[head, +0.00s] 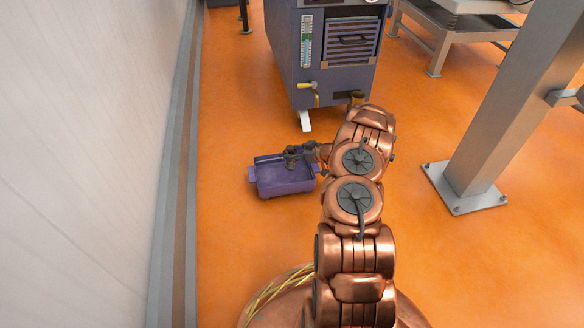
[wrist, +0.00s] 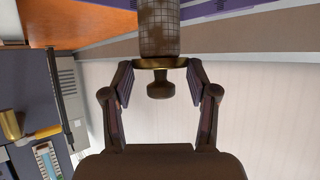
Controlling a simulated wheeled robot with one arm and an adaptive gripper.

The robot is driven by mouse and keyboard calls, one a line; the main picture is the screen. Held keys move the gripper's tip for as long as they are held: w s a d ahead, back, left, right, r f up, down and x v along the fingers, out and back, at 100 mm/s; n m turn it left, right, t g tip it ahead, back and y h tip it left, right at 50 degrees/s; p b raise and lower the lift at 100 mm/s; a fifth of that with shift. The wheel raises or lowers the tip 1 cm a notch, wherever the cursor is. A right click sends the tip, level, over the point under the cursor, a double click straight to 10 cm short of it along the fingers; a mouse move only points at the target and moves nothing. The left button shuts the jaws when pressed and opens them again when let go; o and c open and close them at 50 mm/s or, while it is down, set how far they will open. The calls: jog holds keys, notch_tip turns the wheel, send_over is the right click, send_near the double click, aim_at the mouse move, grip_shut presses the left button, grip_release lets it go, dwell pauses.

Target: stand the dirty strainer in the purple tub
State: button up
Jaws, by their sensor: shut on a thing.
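The purple tub (head: 286,187) stands on the orange floor, left of my arm, and looks open at the top. My gripper (head: 292,154) is over the tub in the head view. In the wrist view, my gripper (wrist: 159,70) is shut on the dirty strainer (wrist: 160,30), its fingertips at the sides of the brass ring. The strainer's brown, stained mesh body points away from the palm, and its dark knob sits between the fingers. The mesh's far end is cut off by the picture edge. I cannot tell in the head view whether the strainer touches the tub.
A blue-grey machine (head: 322,60) with brass taps stands behind the tub. A pale wall (head: 90,160) runs along the left. A grey steel post (head: 500,110) on a bolted plate stands at the right. Orange floor is clear around the tub.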

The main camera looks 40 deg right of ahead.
jog(key=shift+f+b, duration=0.95)
jog(key=shift+f, duration=1.7)
jog(key=shift+f, duration=0.15)
jog(key=o, duration=1.3)
